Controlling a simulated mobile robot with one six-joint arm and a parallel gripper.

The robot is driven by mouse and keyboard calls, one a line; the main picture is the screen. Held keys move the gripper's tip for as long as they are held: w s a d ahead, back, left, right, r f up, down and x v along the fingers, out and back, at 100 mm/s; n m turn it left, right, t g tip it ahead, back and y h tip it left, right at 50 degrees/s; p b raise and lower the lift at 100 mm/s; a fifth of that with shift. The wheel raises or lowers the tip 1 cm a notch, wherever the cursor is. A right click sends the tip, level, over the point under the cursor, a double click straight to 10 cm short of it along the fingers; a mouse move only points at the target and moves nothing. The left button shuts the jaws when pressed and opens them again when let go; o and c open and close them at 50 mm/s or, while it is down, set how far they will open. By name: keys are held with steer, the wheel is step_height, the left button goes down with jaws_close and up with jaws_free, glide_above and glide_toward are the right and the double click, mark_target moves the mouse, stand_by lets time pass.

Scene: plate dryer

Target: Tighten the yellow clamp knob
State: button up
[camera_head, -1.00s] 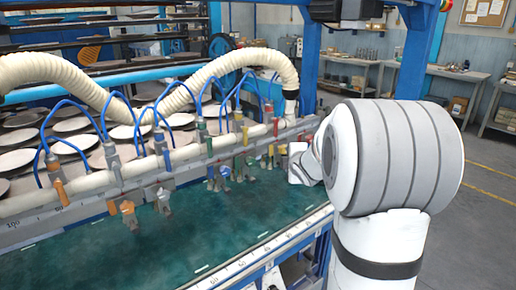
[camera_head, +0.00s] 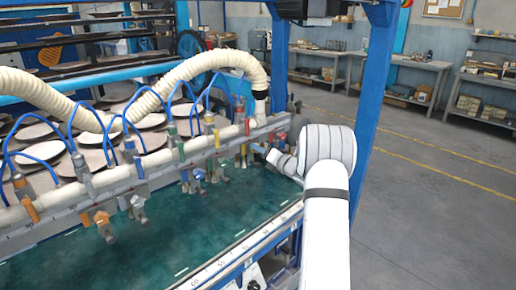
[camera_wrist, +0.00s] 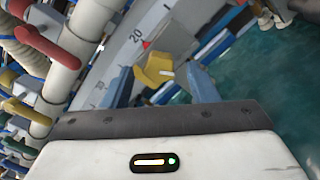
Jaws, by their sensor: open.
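The yellow clamp knob (camera_wrist: 154,70) shows near the middle of the wrist view, against the pale scale rail marked 20 with a red pointer. My gripper (camera_wrist: 163,76) is open. Its two bluish fingers stand on either side of the knob in that picture, but I cannot tell whether the knob is at their depth or beyond their tips. I see no contact. In the head view my gripper (camera_head: 277,159) is at the right end of the rail, small and partly hidden by my arm. The yellow knob is too small to make out surely there.
A long rail (camera_head: 158,176) carries several coloured clamps and blue hoses. A red lever (camera_wrist: 45,45) is at the left of the wrist view. The green bed (camera_head: 190,228) lies below. A blue post (camera_head: 371,100) stands right of my arm; open floor lies beyond.

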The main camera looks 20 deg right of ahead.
steer(key=shift+x, duration=1)
steer(key=shift+c, duration=0.2)
steer(key=c, duration=0.9)
